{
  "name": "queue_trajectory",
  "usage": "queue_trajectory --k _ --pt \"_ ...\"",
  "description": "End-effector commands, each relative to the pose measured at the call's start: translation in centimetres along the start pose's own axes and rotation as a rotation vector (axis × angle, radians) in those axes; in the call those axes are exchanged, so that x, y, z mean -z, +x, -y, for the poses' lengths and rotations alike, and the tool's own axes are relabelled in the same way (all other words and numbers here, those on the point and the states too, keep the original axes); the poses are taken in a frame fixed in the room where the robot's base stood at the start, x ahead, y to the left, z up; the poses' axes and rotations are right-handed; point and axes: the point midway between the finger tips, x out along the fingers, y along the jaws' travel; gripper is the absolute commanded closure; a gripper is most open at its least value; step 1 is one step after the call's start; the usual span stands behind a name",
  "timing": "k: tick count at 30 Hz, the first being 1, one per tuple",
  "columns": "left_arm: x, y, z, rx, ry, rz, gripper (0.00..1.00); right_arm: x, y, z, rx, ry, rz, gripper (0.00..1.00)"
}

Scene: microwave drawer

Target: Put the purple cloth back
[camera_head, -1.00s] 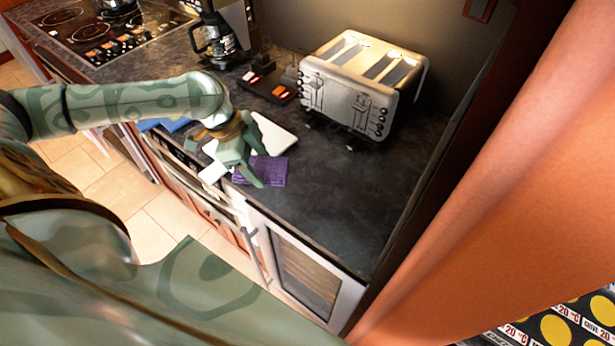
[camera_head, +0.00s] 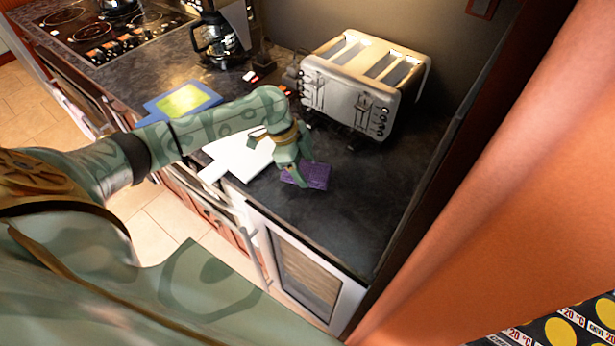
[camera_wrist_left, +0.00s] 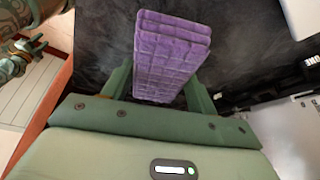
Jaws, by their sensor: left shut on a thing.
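The purple cloth (camera_head: 317,176) is a folded, grid-textured block at the fingers of my left gripper (camera_head: 303,174). It is over the dark counter, to the right of the white board. In the left wrist view the cloth (camera_wrist_left: 172,55) sits between the two green fingers of the left gripper (camera_wrist_left: 165,85), which is shut on it. I cannot tell whether the cloth touches the counter. My right gripper does not show clearly in the head view.
A silver toaster (camera_head: 362,85) stands behind the gripper. A white board (camera_head: 240,155) and a blue-edged board with a green top (camera_head: 183,101) lie to the left. A coffee maker (camera_head: 215,40) and a stove (camera_head: 95,25) are further back. The dark counter (camera_head: 345,215) is clear at the front right.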

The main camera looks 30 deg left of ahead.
Motion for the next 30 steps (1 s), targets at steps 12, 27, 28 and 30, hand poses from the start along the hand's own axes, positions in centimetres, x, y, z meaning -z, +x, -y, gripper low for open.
queue_trajectory --k 12,27,28,30 --pt "-1.0 3.9 0.5 0.002 0.001 0.001 0.71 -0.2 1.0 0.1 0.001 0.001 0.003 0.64" --pt "-1.0 3.9 0.4 0.002 0.001 0.001 0.20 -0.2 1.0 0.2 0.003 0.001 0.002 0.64" --pt "-1.0 3.9 0.4 0.002 0.001 0.001 0.20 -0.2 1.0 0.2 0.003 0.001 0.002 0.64" --pt "-1.0 3.9 0.4 0.002 0.001 0.001 0.20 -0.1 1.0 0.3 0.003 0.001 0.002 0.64"
